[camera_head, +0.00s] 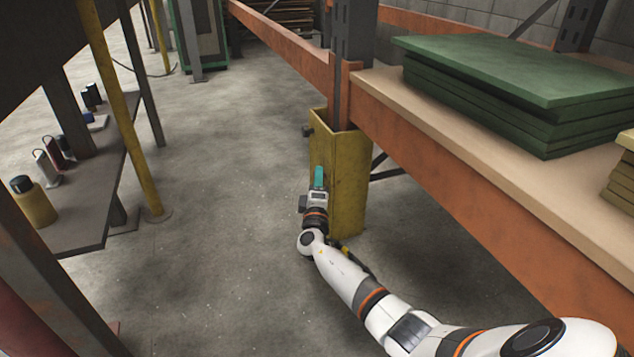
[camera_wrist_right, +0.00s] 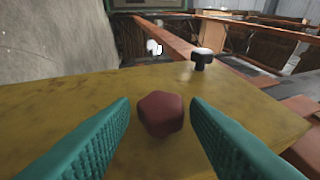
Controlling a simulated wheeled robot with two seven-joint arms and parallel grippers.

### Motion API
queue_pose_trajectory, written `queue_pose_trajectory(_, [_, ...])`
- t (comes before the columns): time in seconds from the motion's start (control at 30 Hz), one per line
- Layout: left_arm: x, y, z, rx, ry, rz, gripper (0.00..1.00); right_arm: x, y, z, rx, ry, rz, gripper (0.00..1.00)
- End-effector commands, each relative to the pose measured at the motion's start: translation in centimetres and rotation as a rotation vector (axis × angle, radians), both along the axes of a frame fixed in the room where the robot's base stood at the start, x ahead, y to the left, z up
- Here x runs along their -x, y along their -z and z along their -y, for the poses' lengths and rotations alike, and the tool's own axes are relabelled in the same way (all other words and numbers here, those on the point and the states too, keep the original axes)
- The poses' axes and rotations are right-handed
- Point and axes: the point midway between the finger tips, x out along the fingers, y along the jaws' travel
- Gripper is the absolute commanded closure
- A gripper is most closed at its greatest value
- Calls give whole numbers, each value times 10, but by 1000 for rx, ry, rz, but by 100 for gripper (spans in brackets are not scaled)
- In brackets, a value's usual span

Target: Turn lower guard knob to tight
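The yellow guard (camera_head: 350,175) stands around the foot of a rack upright. In the right wrist view its yellow face (camera_wrist_right: 85,85) carries a dark red, faceted knob (camera_wrist_right: 160,114). A black knob (camera_wrist_right: 202,58) sits farther along the guard; it shows in the head view at the guard's upper left edge (camera_head: 307,130). My right gripper (camera_head: 319,177) is at the guard's left face, its teal fingers open. In the wrist view the fingers (camera_wrist_right: 160,104) lie either side of the red knob with gaps. The red knob is hidden in the head view. My left gripper is not visible.
An orange rack beam (camera_head: 450,165) and a shelf with stacked green panels (camera_head: 530,70) stand right of the guard. A dark bench (camera_head: 85,215) with bottles and small items is at the left, beside a yellow post (camera_head: 125,110). The concrete floor between is clear.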

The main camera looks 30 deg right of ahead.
Motion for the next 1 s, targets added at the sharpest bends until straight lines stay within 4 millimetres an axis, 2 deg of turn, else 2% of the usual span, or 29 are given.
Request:
queue_pose_trajectory(0.3, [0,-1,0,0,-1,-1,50,0,0,-1,1,-2,-1,50])
queue_pose_trajectory(0.43, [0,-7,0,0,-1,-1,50,7,1,-7,1,-4,-3,50])
queue_pose_trajectory(0.7, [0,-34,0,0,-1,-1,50,49,12,-37,1,-4,-5,50])
queue_pose_trajectory(1.0, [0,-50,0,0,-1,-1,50,87,27,-65,1,-2,-2,50])
